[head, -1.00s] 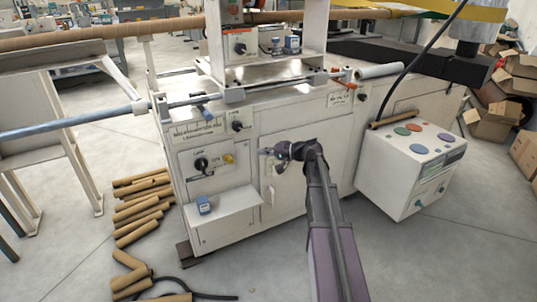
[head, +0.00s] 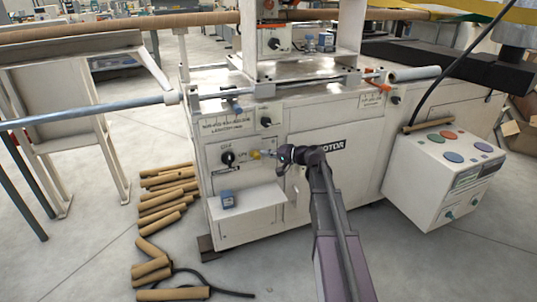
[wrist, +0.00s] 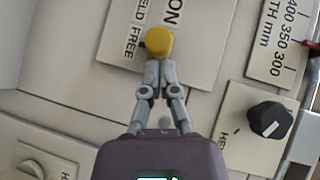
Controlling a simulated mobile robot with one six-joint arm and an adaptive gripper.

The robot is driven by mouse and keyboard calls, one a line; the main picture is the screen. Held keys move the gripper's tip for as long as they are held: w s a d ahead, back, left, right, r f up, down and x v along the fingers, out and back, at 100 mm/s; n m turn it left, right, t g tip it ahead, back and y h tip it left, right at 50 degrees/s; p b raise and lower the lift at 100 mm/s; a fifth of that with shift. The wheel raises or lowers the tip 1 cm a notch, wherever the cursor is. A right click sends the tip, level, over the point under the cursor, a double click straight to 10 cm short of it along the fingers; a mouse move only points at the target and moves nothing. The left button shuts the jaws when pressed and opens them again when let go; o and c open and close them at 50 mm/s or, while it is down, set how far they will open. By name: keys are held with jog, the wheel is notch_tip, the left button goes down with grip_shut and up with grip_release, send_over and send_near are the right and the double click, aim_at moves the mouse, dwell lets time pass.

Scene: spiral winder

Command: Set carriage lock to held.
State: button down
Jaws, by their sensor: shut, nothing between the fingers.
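A yellow knob (wrist: 158,40) sits on a pale label plate (wrist: 205,50) with partly readable lettering, "ELD FREE" and "ON". A small dark mark shows at the knob's left edge in the wrist view. No label reading "carriage lock" is legible. In the head view the yellow knob (head: 255,155) is on the machine's front panel, right of a black knob (head: 228,157). My gripper (wrist: 152,74) is shut and empty. Its fingertips are right by the yellow knob and overlap its lower edge in the wrist view; I cannot tell if they touch. It also shows in the head view (head: 270,154).
Another black knob (wrist: 270,118) with a white pointer line stands at right in the wrist view. Below the panel is a shelf (head: 255,203) with a blue box (head: 228,200). Cardboard tubes (head: 165,205) lie on the floor at left. A grey control box (head: 420,185) stands at right.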

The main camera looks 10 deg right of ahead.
jog(key=shift+s+a, duration=0.2)
jog(key=shift+a, duration=1.05)
jog(key=shift+s+a, duration=0.15)
jog(key=shift+a, duration=1.1)
jog(key=shift+w+d+r+p, duration=0.15)
jog(key=shift+d+r+p, duration=0.2)
jog(key=shift+d, duration=0.35)
jog(key=shift+w+d+r+p, duration=0.1)
jog(key=shift+d+r+p, duration=0.1)
jog(key=shift+d, duration=0.35)
jog(key=shift+w+d+r+p, duration=0.1)
jog(key=shift+d+r+p, duration=0.05)
jog(key=shift+d, duration=0.4)
jog(key=p+v, duration=0.2)
jog(key=v, duration=0.8)
jog(key=shift+s, duration=0.15)
jog(key=shift+d+f, duration=0.1)
jog(key=shift+f, duration=0.05)
